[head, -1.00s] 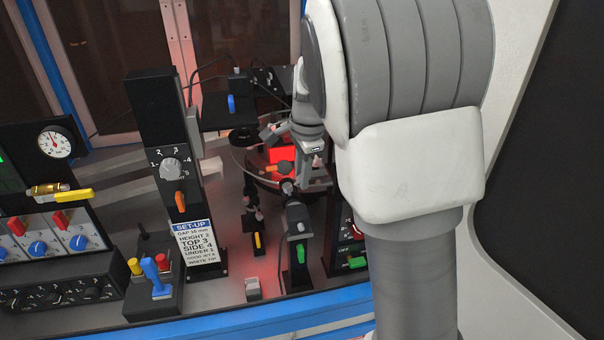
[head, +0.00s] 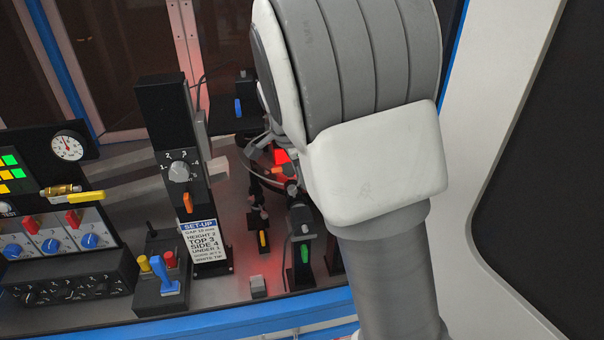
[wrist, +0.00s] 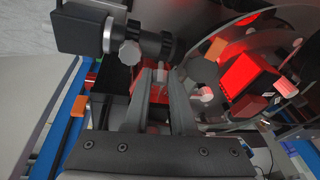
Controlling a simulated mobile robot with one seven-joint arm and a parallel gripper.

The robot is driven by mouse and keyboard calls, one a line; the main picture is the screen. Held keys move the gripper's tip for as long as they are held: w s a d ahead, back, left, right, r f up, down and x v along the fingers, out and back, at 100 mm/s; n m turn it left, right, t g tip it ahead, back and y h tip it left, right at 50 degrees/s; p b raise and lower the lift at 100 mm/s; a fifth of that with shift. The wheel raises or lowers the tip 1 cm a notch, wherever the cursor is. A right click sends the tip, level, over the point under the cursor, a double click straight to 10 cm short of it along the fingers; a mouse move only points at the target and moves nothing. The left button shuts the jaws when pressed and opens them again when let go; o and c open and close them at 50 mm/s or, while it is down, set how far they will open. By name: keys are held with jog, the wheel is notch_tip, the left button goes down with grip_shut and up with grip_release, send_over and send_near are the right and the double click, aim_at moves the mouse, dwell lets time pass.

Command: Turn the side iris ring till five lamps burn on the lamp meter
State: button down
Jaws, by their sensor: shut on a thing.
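In the wrist view, a black side camera (wrist: 88,30) has a silver ring (wrist: 106,34), a pale knob (wrist: 130,52) and a dark barrel (wrist: 152,44). My gripper (wrist: 162,76) is below the barrel with both fingertips close to it. The fingers are shut on a small pale part, seemingly the tab of the side iris ring; the contact is mostly hidden. In the head view my arm covers the gripper. A block of green and yellow lamps (head: 12,174), probably the lamp meter, shows at the left edge, partly cut off; I cannot tell its full count.
A red-lit block (wrist: 252,82) and a clear disc (wrist: 222,62) are close to the right of my gripper. A set-up card (head: 199,241) reads "SIDE 4". A dial post (head: 162,130), a joystick box (head: 162,285) and a switch panel (head: 50,238) stand left.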

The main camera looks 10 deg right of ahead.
jog(key=c, duration=0.7)
grip_release()
jog(key=shift+c, duration=0.2)
